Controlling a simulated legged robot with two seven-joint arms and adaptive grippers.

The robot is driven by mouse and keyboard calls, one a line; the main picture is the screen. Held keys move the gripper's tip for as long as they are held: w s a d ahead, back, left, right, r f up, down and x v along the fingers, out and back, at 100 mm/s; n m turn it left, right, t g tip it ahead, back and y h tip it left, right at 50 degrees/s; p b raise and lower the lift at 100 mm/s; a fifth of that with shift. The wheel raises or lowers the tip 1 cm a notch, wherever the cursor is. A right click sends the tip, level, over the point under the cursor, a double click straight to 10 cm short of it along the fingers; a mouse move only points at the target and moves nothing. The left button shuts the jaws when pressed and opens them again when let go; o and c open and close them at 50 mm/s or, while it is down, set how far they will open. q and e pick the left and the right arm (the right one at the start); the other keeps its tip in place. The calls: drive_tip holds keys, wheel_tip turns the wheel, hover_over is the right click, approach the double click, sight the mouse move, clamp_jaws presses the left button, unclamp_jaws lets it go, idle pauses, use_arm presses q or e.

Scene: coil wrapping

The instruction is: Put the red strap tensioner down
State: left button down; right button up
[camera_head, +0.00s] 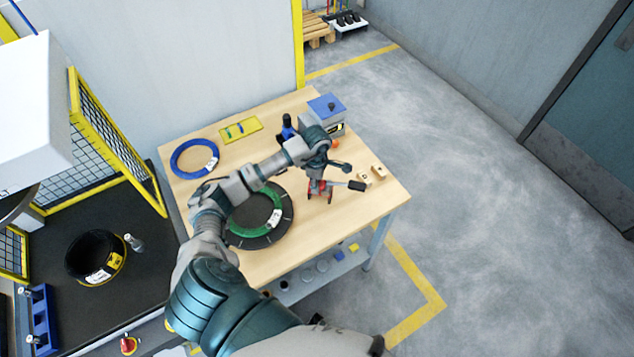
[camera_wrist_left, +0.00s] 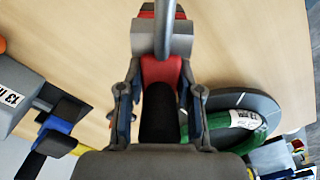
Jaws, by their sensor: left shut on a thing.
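The red strap tensioner (camera_head: 319,191) is at the right part of the wooden table (camera_head: 345,228), with its dark-tipped lever pointing right. In the left wrist view the red and grey tensioner (camera_wrist_left: 160,70) sits between the fingers, with its dark grip in the jaws. My left gripper (camera_head: 322,172) is shut on it from above. In the left wrist view the fingers of my left gripper (camera_wrist_left: 160,110) flank the grip on both sides. I cannot tell whether the tensioner's base touches the table. My right gripper is not in view.
A green coil (camera_head: 262,222) lies on a dark round disc left of the tensioner. A blue coil (camera_head: 194,158), a yellow tray (camera_head: 240,130), a grey-blue box (camera_head: 328,112) and small wooden blocks (camera_head: 378,172) are also on the table. Bare wood lies in front of the tensioner.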

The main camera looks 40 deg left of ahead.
use_arm(q)
drive_tip(key=c, duration=0.9)
unclamp_jaws()
drive_tip(key=shift+o, duration=0.7)
drive_tip(key=shift+a+f, duration=0.1)
drive_tip(key=shift+a, duration=0.15)
drive_tip(key=shift+r, duration=0.25)
wheel_tip(320, 180, up, 11)
drive_tip(key=shift+d+f+b, duration=0.1)
drive_tip(key=shift+d+b, duration=0.05)
drive_tip(key=shift+b, duration=0.4)
drive_tip(key=shift+r, duration=0.5)
